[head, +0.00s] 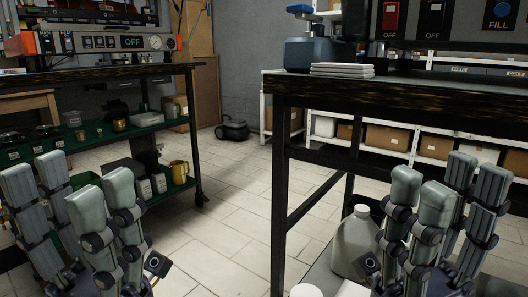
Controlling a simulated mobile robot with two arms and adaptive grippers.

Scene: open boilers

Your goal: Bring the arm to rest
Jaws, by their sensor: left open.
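My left gripper (68,188) is at the lower left, its grey fingers pointing up and spread apart with nothing between them. It is in front of the left workbench. My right gripper (448,190) is at the lower right, its fingers also up and apart, with no object seen between them. It is in front of the right table, beside a pale jug on the lower shelf. Both wrists are partly cut off by the bottom edge.
A machine with an OFF panel (132,43) stands on the left workbench (100,74). The right table (400,98) carries stacked white sheets (342,70) and a dark machine with switches. The jug (355,243) stands below. Tiled floor (235,190) is open between the benches.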

